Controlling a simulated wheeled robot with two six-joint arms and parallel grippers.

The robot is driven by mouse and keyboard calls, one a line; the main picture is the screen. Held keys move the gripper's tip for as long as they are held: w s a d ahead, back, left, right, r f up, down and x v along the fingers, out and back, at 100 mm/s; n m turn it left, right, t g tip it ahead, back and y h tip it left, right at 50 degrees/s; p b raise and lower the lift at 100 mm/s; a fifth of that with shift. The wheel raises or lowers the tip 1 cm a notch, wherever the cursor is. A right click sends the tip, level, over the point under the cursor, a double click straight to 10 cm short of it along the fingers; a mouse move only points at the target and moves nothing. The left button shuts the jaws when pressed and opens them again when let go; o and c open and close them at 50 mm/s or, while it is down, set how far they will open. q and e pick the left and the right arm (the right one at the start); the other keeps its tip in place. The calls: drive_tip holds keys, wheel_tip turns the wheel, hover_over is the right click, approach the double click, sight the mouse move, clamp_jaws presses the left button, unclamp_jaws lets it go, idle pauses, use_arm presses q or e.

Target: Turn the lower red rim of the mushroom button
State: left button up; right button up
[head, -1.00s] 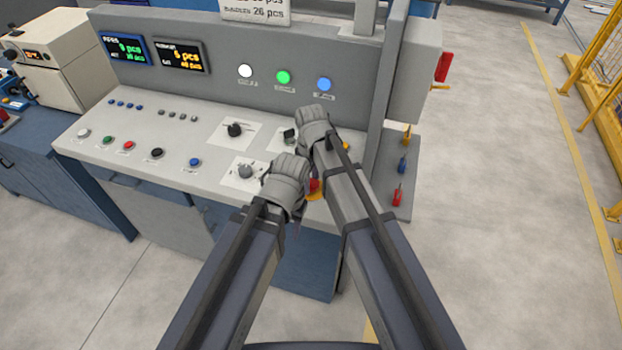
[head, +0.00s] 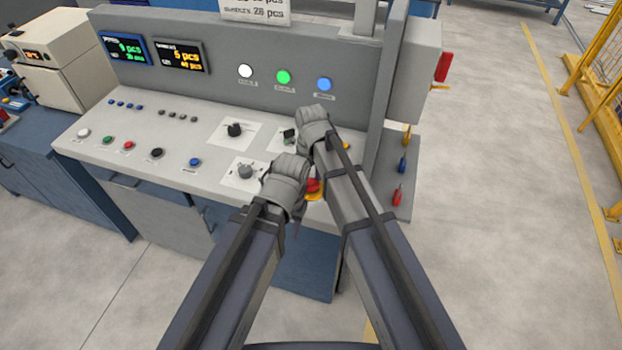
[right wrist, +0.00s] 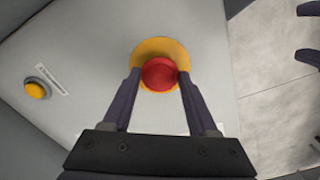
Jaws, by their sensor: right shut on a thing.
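The red mushroom button (right wrist: 159,73) sits on a round yellow base (right wrist: 150,50) on the light grey console. In the right wrist view my right gripper (right wrist: 160,77) is shut on it, one dark finger on each side of the red rim. In the head view the button (head: 313,187) shows partly between my two arms. My right gripper's wrist (head: 314,124) shows there above it, its fingertips hidden. My left gripper (head: 286,178) is just left of the button in the head view. Its two fingers, at the right edge of the right wrist view, stand apart with nothing between them.
A yellow push button (right wrist: 37,89) lies left of the mushroom button in the right wrist view. A grey rotary knob (head: 245,171) is left of my left gripper. A grey post (head: 385,100) rises beside my right arm. Open floor (head: 500,200) lies to the right.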

drive_tip(key=shift+m, duration=1.2)
drive_tip(key=o, duration=1.4)
drive_tip(key=shift+r, duration=0.15)
wheel_tip(320, 180, up, 8)
drive_tip(key=p, duration=0.8)
drive_tip(key=shift+f, duration=0.2)
drive_tip(key=shift+f, duration=0.1)
